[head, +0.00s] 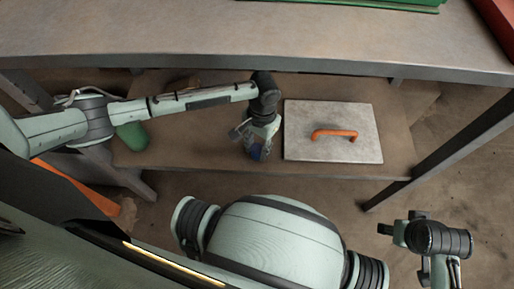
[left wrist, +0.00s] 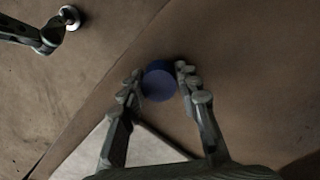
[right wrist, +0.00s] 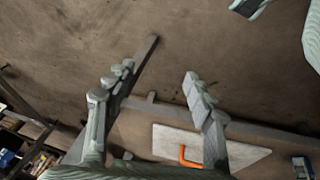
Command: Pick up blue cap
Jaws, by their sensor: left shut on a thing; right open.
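The blue cap (left wrist: 160,86) sits between the two fingertips of my left gripper (left wrist: 158,79) in the left wrist view, with its round face toward the camera. My left gripper is shut on it. In the head view the blue cap (head: 256,152) shows at the tip of my left gripper, over the lower wooden shelf (head: 215,150). I cannot tell whether it touches the shelf. My right gripper (right wrist: 158,77) is open and empty, away from the cap, above the floor in front of the shelf.
A grey plate with an orange handle (head: 336,134) lies on the lower shelf, just right of my left gripper. A green object (head: 133,136) stands at the shelf's left. The upper worktop (head: 250,35) overhangs behind, and a metal leg (head: 440,150) stands at the right.

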